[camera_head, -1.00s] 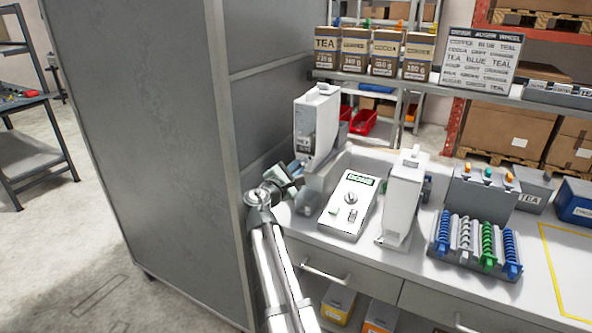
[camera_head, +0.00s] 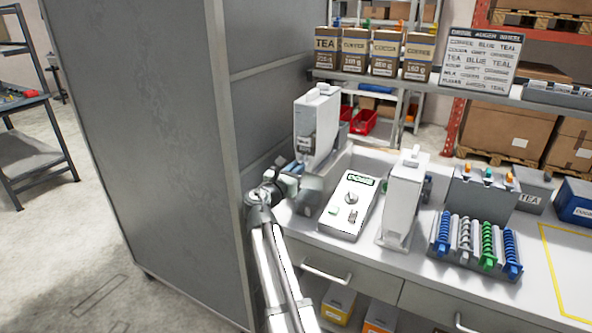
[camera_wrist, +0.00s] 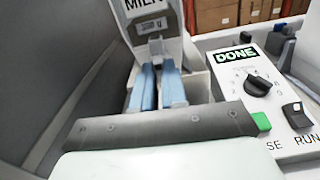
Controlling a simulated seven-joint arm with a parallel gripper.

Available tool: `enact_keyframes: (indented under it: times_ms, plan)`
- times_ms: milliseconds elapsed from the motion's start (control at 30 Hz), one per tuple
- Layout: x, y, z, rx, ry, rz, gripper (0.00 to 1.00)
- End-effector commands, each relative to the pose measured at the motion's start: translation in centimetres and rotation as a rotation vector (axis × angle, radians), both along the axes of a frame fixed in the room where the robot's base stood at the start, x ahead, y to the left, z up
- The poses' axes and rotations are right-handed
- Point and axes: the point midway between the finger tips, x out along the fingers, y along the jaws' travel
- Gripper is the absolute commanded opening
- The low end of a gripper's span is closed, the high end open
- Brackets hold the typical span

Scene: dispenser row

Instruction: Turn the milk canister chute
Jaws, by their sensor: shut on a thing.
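The milk canister (camera_head: 318,120) is a tall white-grey unit at the back left of the counter, beside the grey cabinet. Its MILK label shows at the top of the wrist view, above a smaller label on the canister (camera_wrist: 150,22). My gripper (camera_wrist: 157,74) has two light blue fingers straddling a narrow pale part, the chute (camera_wrist: 157,48), at the canister's lower front. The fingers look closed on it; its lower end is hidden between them. In the head view my gripper (camera_head: 290,168) is low in front of the canister, partly hidden by my wrist.
A white control box (camera_head: 347,204) with a green DONE display, a dark knob and a switch stands close right of my gripper. A second white canister (camera_head: 402,198) stands further right. The grey cabinet (camera_head: 165,150) closes in the left side. Coloured augers (camera_head: 478,243) stand at the right.

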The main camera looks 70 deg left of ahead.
Motion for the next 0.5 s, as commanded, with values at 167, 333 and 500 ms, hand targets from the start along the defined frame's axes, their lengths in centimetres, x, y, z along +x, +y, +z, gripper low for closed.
enact_keyframes:
  times_ms: [167, 333, 500]
  plan:
    - [-0.02, -0.02, -0.05, -0.029, -0.028, 0.0, 0.0]
    - [-0.02, -0.03, -0.05, -0.038, -0.037, 0.0, 0.0]
    - [-0.02, -0.03, -0.06, -0.038, -0.037, 0.0, 0.0]
